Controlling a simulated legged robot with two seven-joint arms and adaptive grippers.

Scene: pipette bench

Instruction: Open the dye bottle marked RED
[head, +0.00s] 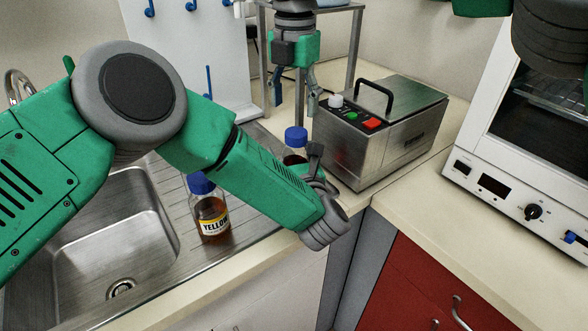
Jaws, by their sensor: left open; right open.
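A bottle with a blue cap (296,137) stands on the counter by the sink, partly behind my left arm. A little dark red shows in the bottle (293,157); its label is hidden, so I cannot read a marking. My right gripper (295,117) points straight down just above this cap, fingers spread to either side, empty. My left gripper (308,157) is low at the right side of the same bottle. It is open, one dark finger shows, and the rest is hidden; I cannot tell whether it touches the glass.
A bottle labelled YELLOW (211,216), blue-capped, stands on the drainboard left of my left forearm. A steel bath with a black handle (385,150) is close on the right. The sink (110,235) is at left, a white oven (520,170) at far right. Counter between bath and oven is clear.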

